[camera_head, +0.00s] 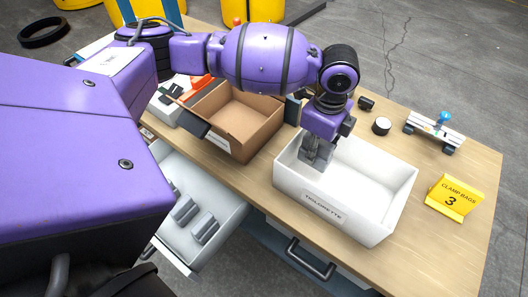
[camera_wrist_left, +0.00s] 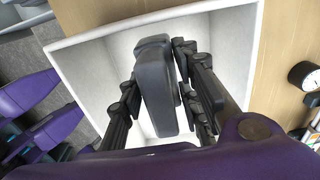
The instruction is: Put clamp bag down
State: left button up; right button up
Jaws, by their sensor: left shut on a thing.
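My left gripper (camera_head: 315,160) reaches down into the left end of the white box (camera_head: 395,222) on the table. It is shut on a dark grey, rounded block, which I take for the clamp bag (camera_wrist_left: 157,85). In the left wrist view the block sits between the fingers of the gripper (camera_wrist_left: 160,95), over the box interior. I cannot tell whether it touches the box floor. A yellow sign (camera_head: 454,197) reading "CLAMP BAGS 3" stands right of the box. My right gripper is not in view.
An open cardboard box (camera_head: 240,122) stands left of the white box. An open drawer (camera_head: 190,245) below holds grey blocks. A round black-and-white item (camera_head: 381,126) and a fitting with a blue handle (camera_head: 436,128) lie behind. The table's right end has bare wood.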

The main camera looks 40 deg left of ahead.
pick_arm(q)
notch_tip(320, 180, down, 6)
jog(key=shift+r, duration=0.15)
jog(key=o, duration=1.2)
notch_tip(320, 180, up, 12)
jog(key=shift+r, duration=0.1)
